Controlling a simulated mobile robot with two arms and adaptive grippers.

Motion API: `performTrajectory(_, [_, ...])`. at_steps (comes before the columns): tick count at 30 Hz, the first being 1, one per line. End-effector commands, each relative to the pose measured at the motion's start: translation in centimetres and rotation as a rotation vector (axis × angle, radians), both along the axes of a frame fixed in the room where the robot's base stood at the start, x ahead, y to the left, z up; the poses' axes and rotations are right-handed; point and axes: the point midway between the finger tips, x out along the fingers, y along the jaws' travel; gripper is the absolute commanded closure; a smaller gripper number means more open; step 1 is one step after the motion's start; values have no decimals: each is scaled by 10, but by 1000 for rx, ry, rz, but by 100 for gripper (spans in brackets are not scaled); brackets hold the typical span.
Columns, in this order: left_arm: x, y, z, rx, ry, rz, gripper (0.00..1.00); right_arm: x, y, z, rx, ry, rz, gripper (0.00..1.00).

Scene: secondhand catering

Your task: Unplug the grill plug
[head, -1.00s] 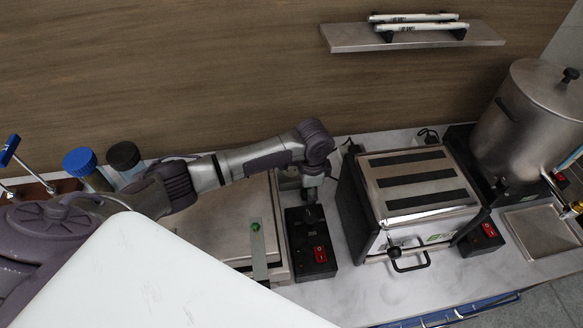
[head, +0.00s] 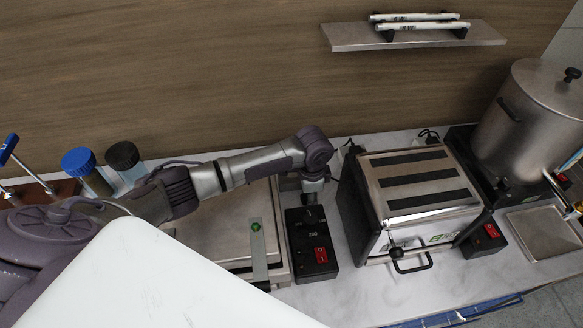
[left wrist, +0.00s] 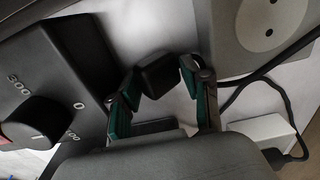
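In the left wrist view, my left gripper (left wrist: 161,74) has its two green-padded fingers on either side of a small black plug (left wrist: 160,76) and appears shut on it. A pale socket (left wrist: 262,32) with two open pin holes is at upper right, apart from the plug. I cannot tell where the plug's cord runs. In the head view my left gripper (head: 312,192) points down over the back of a black control box (head: 318,262), and the plug is hidden there. My right gripper is not in view.
The control box's dial (left wrist: 30,120) is close at left in the wrist view. A white block (left wrist: 262,130) and black cables lie at right. In the head view a steel appliance (head: 425,225) with black strips stands just right, and a flat steel unit (head: 225,235) lies left.

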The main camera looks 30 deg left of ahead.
Motion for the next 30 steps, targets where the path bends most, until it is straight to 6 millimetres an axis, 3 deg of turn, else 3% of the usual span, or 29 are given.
performTrajectory(1, [-6, 0, -7, 4, 17, -2, 41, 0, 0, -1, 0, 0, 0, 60])
performTrajectory(4, [-7, 0, -7, 3, 17, -3, 25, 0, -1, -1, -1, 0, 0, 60])
performTrajectory(13, [-7, -1, 1, 3, 18, -5, 25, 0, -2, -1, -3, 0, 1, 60])
performTrajectory(24, [-3, 0, 78, -1, 5, -3, 25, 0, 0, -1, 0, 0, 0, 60])
performTrajectory(30, [-2, 1, 109, -1, 4, -1, 25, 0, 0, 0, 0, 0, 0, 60])
